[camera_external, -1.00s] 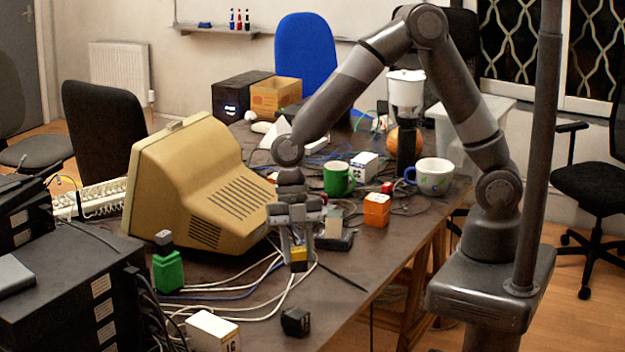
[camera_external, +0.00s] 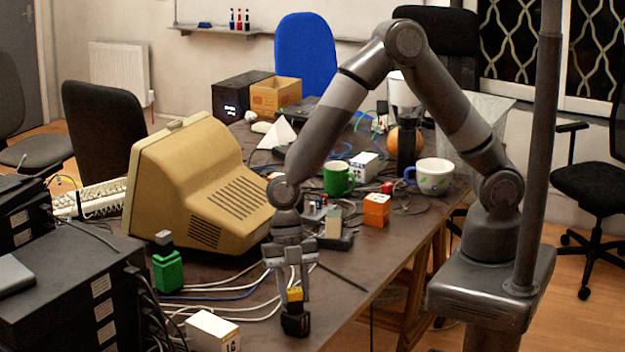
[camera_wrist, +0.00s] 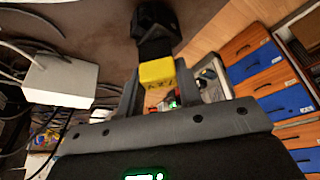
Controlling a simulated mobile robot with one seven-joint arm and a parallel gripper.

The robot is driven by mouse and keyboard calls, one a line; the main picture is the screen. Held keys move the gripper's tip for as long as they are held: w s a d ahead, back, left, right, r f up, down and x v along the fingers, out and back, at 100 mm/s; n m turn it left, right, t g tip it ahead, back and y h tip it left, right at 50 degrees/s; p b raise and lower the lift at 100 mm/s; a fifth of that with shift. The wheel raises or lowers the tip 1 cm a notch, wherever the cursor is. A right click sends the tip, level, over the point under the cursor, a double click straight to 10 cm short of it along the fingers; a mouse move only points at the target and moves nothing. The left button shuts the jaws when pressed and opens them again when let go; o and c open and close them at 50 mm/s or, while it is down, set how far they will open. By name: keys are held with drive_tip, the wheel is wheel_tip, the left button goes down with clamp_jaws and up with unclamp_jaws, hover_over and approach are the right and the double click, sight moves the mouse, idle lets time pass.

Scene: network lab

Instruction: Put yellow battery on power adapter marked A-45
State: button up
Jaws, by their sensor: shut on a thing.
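My gripper (camera_external: 294,291) is shut on the yellow battery (camera_external: 295,295), which has a dark top edge in the external view. The battery also shows between the fingers in the wrist view (camera_wrist: 157,73). A small black power adapter (camera_external: 295,324) stands at the table's front, directly below the battery in the external view. It shows just beyond the battery in the wrist view (camera_wrist: 155,30). I cannot tell if they touch. No A-45 mark is readable. Other block-like adapters are a white one (camera_external: 213,330), a green one (camera_external: 168,270) and an orange one (camera_external: 377,210).
A beige monitor (camera_external: 195,185) stands left of my arm. White and blue cables (camera_external: 225,291) lie across the table beside the gripper. A black equipment stack (camera_external: 70,290) is at front left. The table's right edge is close to the black adapter.

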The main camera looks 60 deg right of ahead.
drive_tip(key=shift+f, duration=0.15)
drive_tip(key=o, duration=1)
drive_tip(key=v, duration=1.2)
drive_tip(key=shift+r, duration=0.2)
